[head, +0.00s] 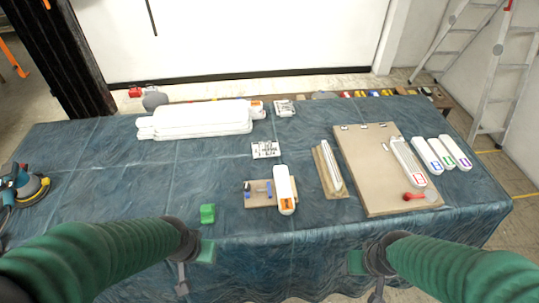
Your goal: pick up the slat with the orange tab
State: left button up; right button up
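A white slat with an orange tab (284,190) lies lengthwise across a small tan board (258,193) near the middle of the table; its orange mark is at the near end. A stack of white slats (200,119) lies at the back left, and an orange patch also shows at its right end. My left gripper (195,266) is low at the table's front edge, left of and nearer than the orange-tab slat. My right gripper (366,276) is low at the front edge, to its right. Both are apart from the slats, and their finger openings are unclear.
A large tan board (372,175) holds a red-marked slat (408,162) and a red-knobbed tool (413,196). Several marked slats (440,154) lie to its right. The left cloth is mostly clear.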

aim_at(285, 202)
jog(key=j, duration=0.5)
jog(key=i+j+u, duration=0.15)
jog(key=j, duration=0.8)
jog(key=i+u, duration=0.05)
